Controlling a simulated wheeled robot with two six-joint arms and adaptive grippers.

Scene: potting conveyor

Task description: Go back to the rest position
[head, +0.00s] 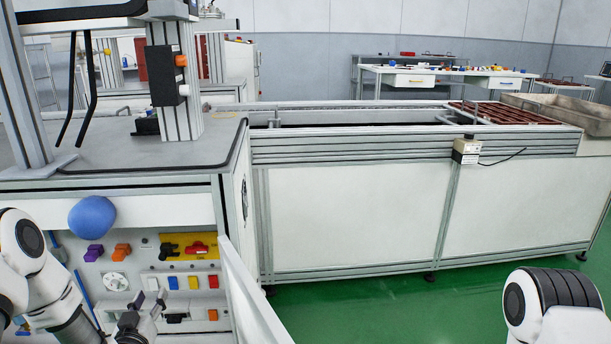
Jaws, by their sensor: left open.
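My left arm comes in at the lower left. Its gripper (138,315) is open in front of the lower part of the control panel (140,268), with nothing seen between its fingers. Whether it touches the panel I cannot tell. At the lower right only a rounded white and dark part of my right arm shows. My right gripper is outside the picture.
The panel carries a blue dome (91,217), a red switch on a yellow plate (198,248) and several coloured buttons. A white door (252,292) stands open beside it. The long conveyor (350,215) runs behind. Green floor (400,312) is clear between the arms.

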